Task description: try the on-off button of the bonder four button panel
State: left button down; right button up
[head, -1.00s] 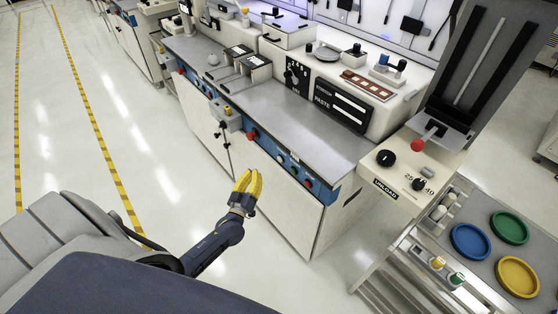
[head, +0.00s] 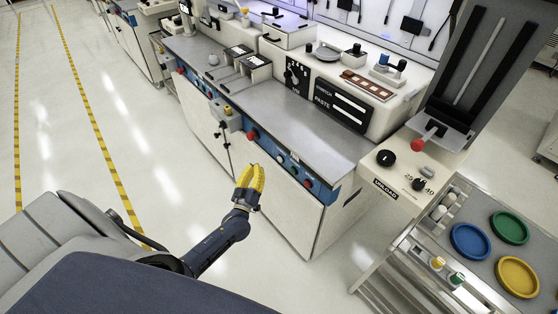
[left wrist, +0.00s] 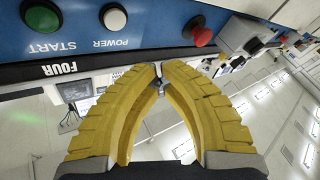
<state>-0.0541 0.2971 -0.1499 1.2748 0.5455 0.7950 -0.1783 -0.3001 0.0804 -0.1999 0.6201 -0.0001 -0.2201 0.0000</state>
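The blue bonder panel (head: 267,147) runs along the front edge of the bench in the head view. In the left wrist view a white button marked POWER (left wrist: 113,16) sits between a green button marked START (left wrist: 41,16) and a red mushroom button (left wrist: 202,36). A black label reading FOUR (left wrist: 60,69) is below them in that picture. My left gripper (head: 256,167) has yellow fingers, shut with their tips together and nothing between them. It is in front of the panel, apart from the buttons. In the left wrist view its tips (left wrist: 158,70) are below and right of the POWER button. My right gripper is out of view.
A cream control box marked UNLOAD (head: 405,178) juts out at the bench's right end. Beside it a table carries blue (head: 470,241), green (head: 510,227) and yellow (head: 517,277) round trays. The floor left of the bench is clear.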

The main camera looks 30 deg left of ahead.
pick_arm(q)
jog(key=w+d, duration=0.2)
jog(key=w, duration=0.4)
jog(key=shift+d, duration=0.15)
jog(key=shift+w, duration=0.15)
dwell(1.5)
jog(key=shift+w+d, duration=0.2)
jog(key=shift+w, duration=0.1)
jog(key=shift+w+d, duration=0.15)
jog(key=shift+w, duration=0.25)
dwell(0.9)
jog(key=shift+s, duration=0.15)
jog(key=shift+s+a, duration=0.3)
jog(key=shift+s, duration=0.4)
dwell(0.3)
jog(key=shift+s+a, duration=0.3)
jog(key=shift+s, duration=0.45)
jog(key=shift+s+a, duration=0.35)
jog(key=shift+s, duration=0.45)
jog(key=shift+s+a, duration=0.3)
jog(key=shift+s, duration=0.45)
